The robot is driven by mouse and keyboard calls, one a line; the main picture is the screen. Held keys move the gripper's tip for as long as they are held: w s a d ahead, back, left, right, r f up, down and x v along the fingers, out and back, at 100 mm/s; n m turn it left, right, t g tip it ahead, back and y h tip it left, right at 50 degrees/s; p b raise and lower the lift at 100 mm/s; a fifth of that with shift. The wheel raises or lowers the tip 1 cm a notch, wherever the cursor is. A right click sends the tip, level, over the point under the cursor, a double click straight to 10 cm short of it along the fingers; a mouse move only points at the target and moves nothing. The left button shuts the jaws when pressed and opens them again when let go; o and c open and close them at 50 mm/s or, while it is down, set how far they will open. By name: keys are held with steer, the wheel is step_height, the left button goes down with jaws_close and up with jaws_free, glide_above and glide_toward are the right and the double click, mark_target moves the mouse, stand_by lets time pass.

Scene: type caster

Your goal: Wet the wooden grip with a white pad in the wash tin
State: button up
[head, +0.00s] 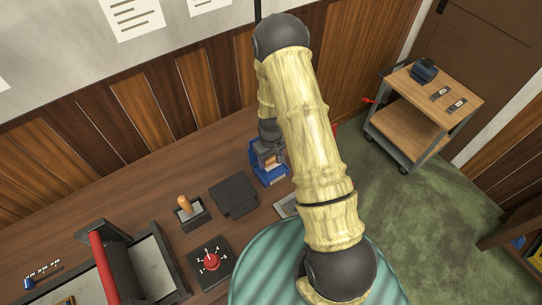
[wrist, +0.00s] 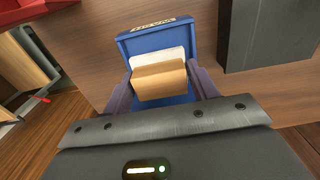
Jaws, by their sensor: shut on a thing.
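The wash tin is a blue open box (wrist: 158,39) with lettering on its rim, on the wooden bench; it also shows in the head view (head: 271,180), partly behind my arm. My gripper (wrist: 160,82) has a finger on each side of the tan wooden grip (wrist: 160,83) and is shut on it. The white pad (wrist: 158,59) shows along the far edge of the grip, within the tin's outline. Whether the pad touches the tin's bottom or any water is hidden. In the head view the grip is mostly covered by my arm and gripper.
A cart (head: 432,98) stands at right. Bare bench lies behind.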

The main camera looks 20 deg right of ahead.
mark_target(271, 165)
steer(key=shift+f+b, duration=0.85)
steer(key=shift+f, duration=0.95)
steer(key=shift+w, duration=0.2)
steer(key=shift+s, duration=0.2)
steer(key=shift+w+d+f, duration=0.1)
steer(key=shift+f, duration=0.1)
steer(key=shift+f+b, duration=0.35)
steer(key=shift+b, duration=0.15)
stand_by(0.8)
steer(key=shift+r+p, duration=2.3)
steer(key=shift+r, duration=1.3)
